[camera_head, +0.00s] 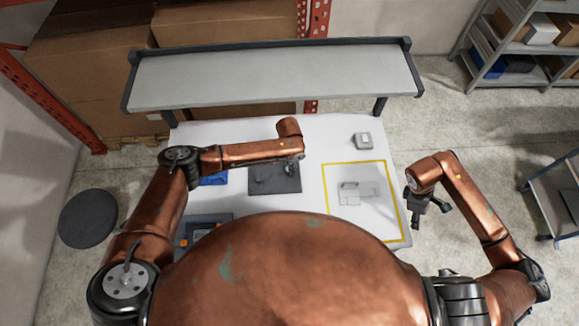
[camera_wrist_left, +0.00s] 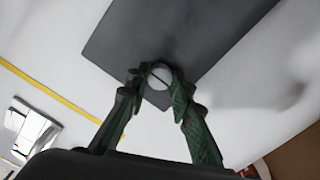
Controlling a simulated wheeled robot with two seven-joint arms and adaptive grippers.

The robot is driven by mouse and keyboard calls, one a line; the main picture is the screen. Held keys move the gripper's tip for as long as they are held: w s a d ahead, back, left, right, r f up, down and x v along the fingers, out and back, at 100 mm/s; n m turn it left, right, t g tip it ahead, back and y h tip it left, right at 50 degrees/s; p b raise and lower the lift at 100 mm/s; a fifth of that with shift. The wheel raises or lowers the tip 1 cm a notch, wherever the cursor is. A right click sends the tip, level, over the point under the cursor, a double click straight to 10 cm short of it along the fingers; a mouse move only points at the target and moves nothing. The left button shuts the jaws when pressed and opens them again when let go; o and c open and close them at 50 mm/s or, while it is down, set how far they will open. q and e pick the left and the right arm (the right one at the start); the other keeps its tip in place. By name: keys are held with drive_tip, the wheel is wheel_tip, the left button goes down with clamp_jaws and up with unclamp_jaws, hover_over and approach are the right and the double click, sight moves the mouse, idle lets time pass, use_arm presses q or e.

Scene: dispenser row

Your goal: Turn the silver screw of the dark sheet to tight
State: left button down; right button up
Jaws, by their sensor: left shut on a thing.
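The dark sheet (camera_head: 273,183) lies on the white table in the head view, and it also shows in the left wrist view (camera_wrist_left: 190,30). The silver screw (camera_wrist_left: 158,76) shows as a round pale head with a dark slot, near a corner of the sheet. My left gripper (camera_wrist_left: 157,75) is shut on the screw head, with one green-lined finger on each side. In the head view my left gripper (camera_head: 292,172) is over the right part of the sheet, and the screw is hidden there. My right gripper (camera_head: 423,207) hangs off the table's right edge; its fingers look spread and empty.
A yellow outlined area (camera_head: 326,190) on the right of the table holds a silver metal piece (camera_head: 355,195). A small grey box (camera_head: 362,140) stands behind it. A blue item (camera_head: 214,179) lies left of the sheet. A raised shelf (camera_head: 270,75) spans the back.

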use_arm(q)
drive_tip(key=c, duration=1.7)
unclamp_jaws()
drive_tip(key=shift+r, duration=0.1)
wheel_tip(320, 180, up, 12)
drive_tip(key=shift+f, duration=0.1)
